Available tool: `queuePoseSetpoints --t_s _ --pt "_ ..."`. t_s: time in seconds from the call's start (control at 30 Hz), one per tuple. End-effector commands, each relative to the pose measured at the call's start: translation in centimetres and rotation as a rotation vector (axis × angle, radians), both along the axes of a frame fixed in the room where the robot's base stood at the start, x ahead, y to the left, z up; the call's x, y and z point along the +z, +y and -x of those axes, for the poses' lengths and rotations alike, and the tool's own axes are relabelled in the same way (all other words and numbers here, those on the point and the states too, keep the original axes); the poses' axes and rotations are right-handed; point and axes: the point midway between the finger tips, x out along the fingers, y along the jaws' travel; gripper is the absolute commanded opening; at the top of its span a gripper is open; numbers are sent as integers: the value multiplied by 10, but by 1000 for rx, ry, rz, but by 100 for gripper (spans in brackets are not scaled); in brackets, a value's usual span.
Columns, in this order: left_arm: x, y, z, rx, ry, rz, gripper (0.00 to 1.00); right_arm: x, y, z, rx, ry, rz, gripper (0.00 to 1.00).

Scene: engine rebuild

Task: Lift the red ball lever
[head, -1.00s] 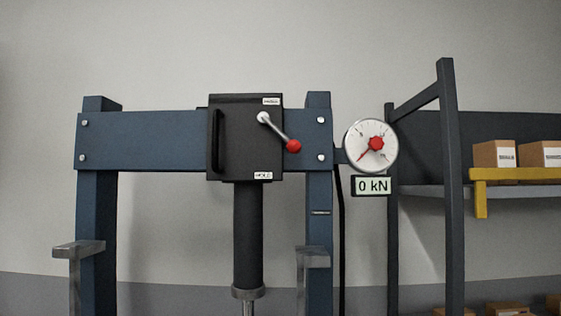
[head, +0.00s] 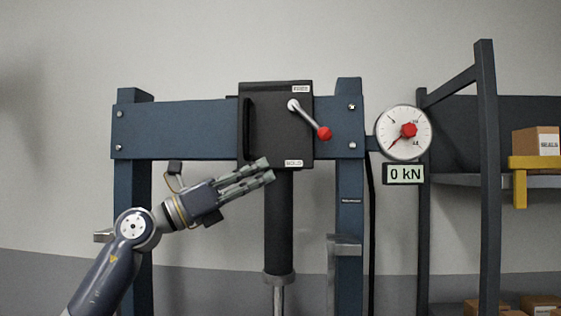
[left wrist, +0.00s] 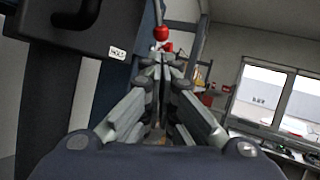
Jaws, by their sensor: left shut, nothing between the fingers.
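The lever (head: 308,117) is a light metal rod with a red ball (head: 324,134) at its end. It slants down to the right from a pivot on the black box of the blue press. My left gripper (head: 267,170) is in front of the press, below and left of the ball, apart from it. Its fingers are shut and empty, pointing right and slightly up. In the left wrist view, the red ball (left wrist: 162,33) shows just beyond the fingertips (left wrist: 160,62). My right gripper is out of view.
The black box (head: 262,140) has a dark vertical handle (head: 246,128) on its left and a HOLD label (head: 294,163) below. A round gauge (head: 403,132) and a display (head: 404,174) reading 0 kN are right of the press. A shelf rack (head: 487,180) stands farther right.

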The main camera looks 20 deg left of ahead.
Motion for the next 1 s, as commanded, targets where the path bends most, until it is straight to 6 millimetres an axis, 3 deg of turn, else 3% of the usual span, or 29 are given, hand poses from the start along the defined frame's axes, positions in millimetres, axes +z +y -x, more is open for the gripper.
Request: queuePoseSetpoints --t_s 0.2,0.5,0.7,1.0 --pt "26 -30 -27 -6 -1 3 0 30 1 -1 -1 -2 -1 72" --pt "49 -67 -65 -5 0 5 0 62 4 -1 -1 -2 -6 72" --pt "54 -79 -78 -2 -1 4 0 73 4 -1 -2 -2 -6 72" --pt "53 -83 -82 -2 0 4 0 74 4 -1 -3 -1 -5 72"
